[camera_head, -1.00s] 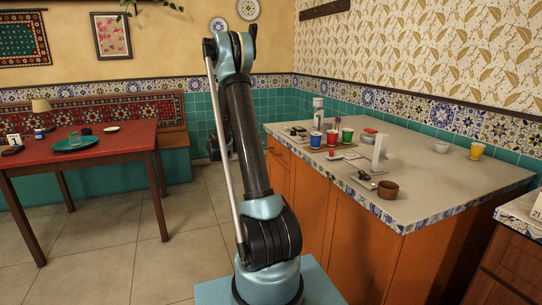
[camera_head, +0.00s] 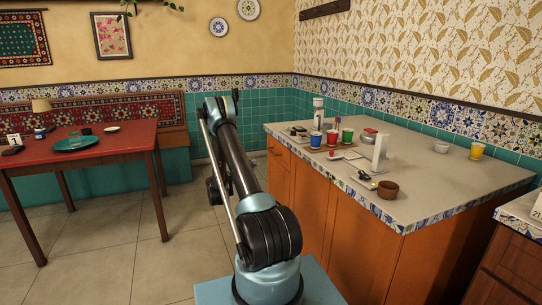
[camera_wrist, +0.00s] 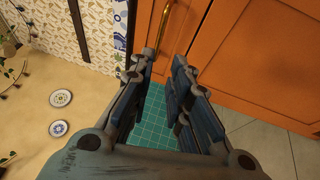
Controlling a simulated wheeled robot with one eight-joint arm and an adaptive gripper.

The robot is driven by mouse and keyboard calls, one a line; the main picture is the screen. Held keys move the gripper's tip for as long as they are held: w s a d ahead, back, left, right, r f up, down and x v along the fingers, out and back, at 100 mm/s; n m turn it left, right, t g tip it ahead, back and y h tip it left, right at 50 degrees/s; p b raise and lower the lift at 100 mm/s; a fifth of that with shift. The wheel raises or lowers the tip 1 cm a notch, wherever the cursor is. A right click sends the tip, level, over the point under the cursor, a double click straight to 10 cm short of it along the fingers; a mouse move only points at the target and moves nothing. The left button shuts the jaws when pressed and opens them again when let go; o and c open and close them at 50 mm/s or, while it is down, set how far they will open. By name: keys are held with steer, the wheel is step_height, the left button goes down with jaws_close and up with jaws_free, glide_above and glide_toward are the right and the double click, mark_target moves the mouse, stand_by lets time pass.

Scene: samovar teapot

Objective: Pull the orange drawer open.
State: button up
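The orange drawer (camera_head: 279,152) is at the top of the counter's left end in the head view and is shut. In the wrist view an orange panel (camera_wrist: 187,28) with a brass bar handle (camera_wrist: 161,22) appears to be this drawer. My gripper (camera_wrist: 160,70) is open and empty, its two fingers apart. The handle lies beyond the fingertips, near the top of the wrist view, and I see no contact. In the head view my gripper (camera_head: 214,190) is low behind my arm and partly hidden, left of the counter.
The counter (camera_head: 440,190) holds several coloured cups, a brown bowl (camera_head: 388,190) and small items. A larger orange door (camera_wrist: 260,60) adjoins the drawer panel. A red table (camera_head: 100,150) stands at the left. The tiled floor (camera_head: 180,240) between is clear.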

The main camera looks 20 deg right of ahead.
mark_target(272, 152)
steer(key=x, duration=1.7)
steer(key=shift+d, duration=0.15)
steer(key=shift+c, duration=0.4)
jaws_close()
